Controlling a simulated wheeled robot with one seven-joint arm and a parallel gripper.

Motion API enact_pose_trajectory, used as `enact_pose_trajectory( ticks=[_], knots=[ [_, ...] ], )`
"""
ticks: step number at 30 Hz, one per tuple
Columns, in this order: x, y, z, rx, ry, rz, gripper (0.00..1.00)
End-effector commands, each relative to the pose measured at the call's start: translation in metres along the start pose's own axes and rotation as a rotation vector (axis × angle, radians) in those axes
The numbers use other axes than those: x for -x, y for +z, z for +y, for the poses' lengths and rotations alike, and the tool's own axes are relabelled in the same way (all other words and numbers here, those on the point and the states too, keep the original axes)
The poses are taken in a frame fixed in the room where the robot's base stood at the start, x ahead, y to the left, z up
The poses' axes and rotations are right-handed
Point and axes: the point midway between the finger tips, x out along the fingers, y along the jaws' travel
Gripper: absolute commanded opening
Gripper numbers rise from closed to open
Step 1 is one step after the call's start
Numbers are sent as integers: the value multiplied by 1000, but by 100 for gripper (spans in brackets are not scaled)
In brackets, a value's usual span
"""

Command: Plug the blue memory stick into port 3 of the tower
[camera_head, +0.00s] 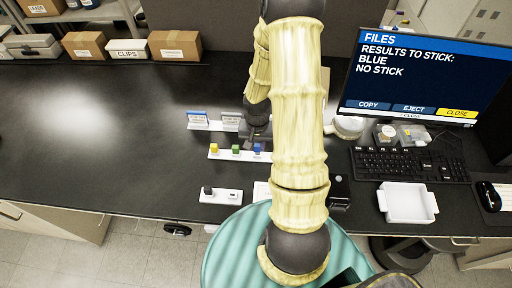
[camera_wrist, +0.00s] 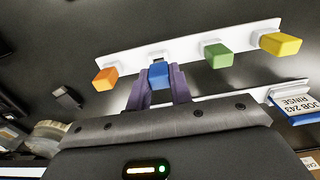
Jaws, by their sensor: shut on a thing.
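The blue memory stick (camera_wrist: 158,70) is between the two purple fingers of my gripper (camera_wrist: 158,84) in the wrist view. The gripper is shut on it. The stick's plug end is at the white strip holder (camera_wrist: 125,53), and I cannot tell whether it is clear of it. In the head view the blue stick (camera_head: 258,148) shows at the holder (camera_head: 222,156), just below my gripper (camera_head: 257,139). I cannot make out the tower or port 3; my arm covers much of the middle of the head view.
Orange (camera_wrist: 105,79), green (camera_wrist: 217,55) and yellow (camera_wrist: 280,44) sticks stand in the same holder, close beside. A white strip with a black piece (camera_head: 220,195) lies nearer. The monitor (camera_head: 425,75) reads BLUE, NO STICK.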

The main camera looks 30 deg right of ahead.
Motion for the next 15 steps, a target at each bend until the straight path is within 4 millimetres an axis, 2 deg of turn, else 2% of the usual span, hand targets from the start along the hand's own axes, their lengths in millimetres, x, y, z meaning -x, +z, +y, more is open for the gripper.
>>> enact_pose_trajectory(
  ticks=[9, 15],
  knots=[
    [58, -1, 1, -3, -1, 4, 0],
    [79, 0, 0, -1, 0, 2, 0]
  ],
)
